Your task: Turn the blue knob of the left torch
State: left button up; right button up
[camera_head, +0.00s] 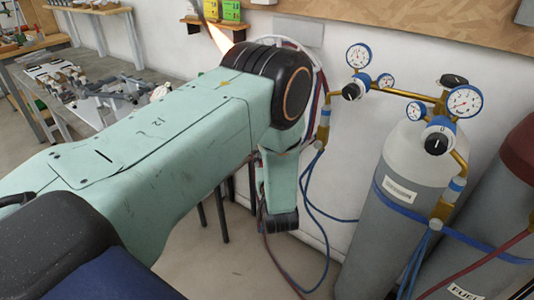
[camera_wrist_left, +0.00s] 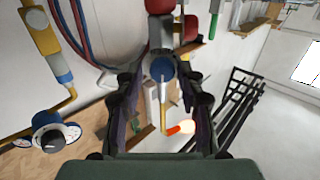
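A torch with red parts (camera_wrist_left: 158,32) and a round blue knob (camera_wrist_left: 162,68) shows in the left wrist view. A brass tube (camera_wrist_left: 161,115) runs from it to a glowing orange-white tip (camera_wrist_left: 182,128). My left gripper (camera_wrist_left: 162,84) is open, with one finger on each side of the blue knob; gaps show on both sides, and I cannot tell its depth relative to the knob. In the head view my left arm hides the gripper and most of the torch; only a bright flame (camera_head: 217,38) shows above the arm. My right gripper is in neither view.
Grey gas cylinders (camera_head: 385,210) with gauges (camera_head: 464,101), black regulator knobs (camera_head: 437,144) and blue hoses stand at the right. Hoses (camera_head: 318,190) hang along the wall beside my arm. A workbench (camera_head: 85,115) with metal parts is at the left. A black rack (camera_wrist_left: 240,105) shows in the wrist view.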

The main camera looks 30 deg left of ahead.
pick_arm(q)
jog(key=shift+a+f, duration=0.35)
jog(key=shift+a, duration=0.3)
jog(key=c, duration=0.3)
jog(key=shift+w+d+r, duration=0.1)
jog(key=shift+d+r, duration=0.25)
jog(key=shift+d, duration=0.35)
grip_shut()
jog(key=n, duration=0.3)
jog(key=n+b, duration=0.1)
jog(key=n, duration=0.5)
jog(key=shift+a+f+n, duration=0.1)
jog(key=shift+a+n, duration=0.15)
jog(key=shift+n, duration=0.05)
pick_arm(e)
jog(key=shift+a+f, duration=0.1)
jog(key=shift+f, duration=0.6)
pick_arm(q)
jog(key=shift+a+b, duration=0.15)
jog(key=shift+b, duration=0.15)
jog(key=o, duration=0.6)
grip_release()
